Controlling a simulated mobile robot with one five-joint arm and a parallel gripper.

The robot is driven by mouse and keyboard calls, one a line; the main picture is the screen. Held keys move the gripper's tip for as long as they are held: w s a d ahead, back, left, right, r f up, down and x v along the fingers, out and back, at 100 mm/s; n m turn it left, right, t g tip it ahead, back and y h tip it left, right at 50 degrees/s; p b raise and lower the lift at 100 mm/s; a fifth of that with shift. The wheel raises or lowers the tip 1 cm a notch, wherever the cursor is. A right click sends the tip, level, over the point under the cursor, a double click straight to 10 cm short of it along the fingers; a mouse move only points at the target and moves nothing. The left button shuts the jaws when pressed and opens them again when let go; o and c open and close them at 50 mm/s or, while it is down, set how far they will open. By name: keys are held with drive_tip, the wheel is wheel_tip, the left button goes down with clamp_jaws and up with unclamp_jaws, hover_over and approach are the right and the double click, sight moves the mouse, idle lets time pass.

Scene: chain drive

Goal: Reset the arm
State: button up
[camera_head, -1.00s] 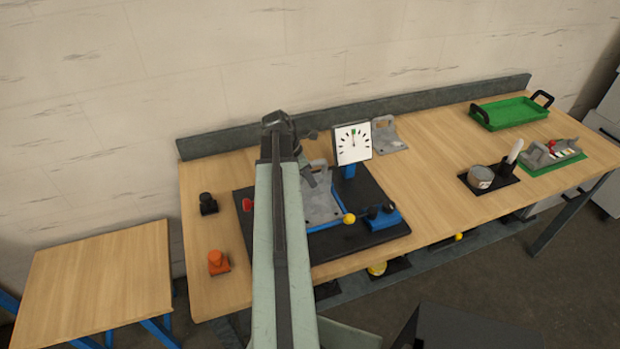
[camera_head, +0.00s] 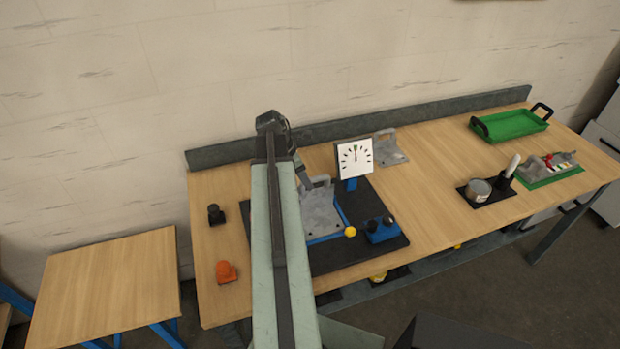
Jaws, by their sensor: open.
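My arm (camera_head: 275,250) reaches up the middle of the view, over the left part of the workbench. My gripper (camera_head: 304,176) shows only in part beside the arm's far end, near the grey metal plate with a handle (camera_head: 321,214). Its jaws are open, with nothing seen between them; the fingertips are hard to make out. My arm hides the board's left part.
The bench (camera_head: 430,190) has a black knob (camera_head: 215,214) and orange knob (camera_head: 226,271) at left. A second grey bracket (camera_head: 388,148), a tin (camera_head: 478,190), a green tray (camera_head: 512,124) and a fixture on a green mat (camera_head: 550,182) stand rightward. A side table (camera_head: 105,285) stands left.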

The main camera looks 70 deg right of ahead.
drive_tip(key=shift+w+r, duration=0.1)
drive_tip(key=shift+r, duration=0.1)
idle(0.5)
drive_tip(key=shift+w+a, duration=0.1)
drive_tip(key=w+a+f+m+t+b, duration=0.1)
drive_tip(key=w+a+f+m+b, duration=0.15)
drive_tip(key=w+a, duration=0.95)
drive_tip(key=w+a+f+m+t+b, duration=0.1)
drive_tip(key=w+a+f+t+b, duration=0.15)
drive_tip(key=w+a, duration=1)
drive_tip(key=w+a+f+m+b, duration=0.1)
drive_tip(key=w+a, duration=0.1)
drive_tip(key=a, duration=0.8)
drive_tip(key=w+a+f+m+y+b, duration=0.1)
drive_tip(key=w+a+f+m, duration=0.1)
drive_tip(key=a, duration=0.9)
drive_tip(key=w+a+f+m+y+b, duration=0.1)
drive_tip(key=w+a, duration=0.2)
drive_tip(key=a, duration=0.8)
drive_tip(key=shift+a+f+m, duration=0.25)
drive_tip(key=shift+f+m, duration=0.05)
drive_tip(key=shift+m, duration=0.05)
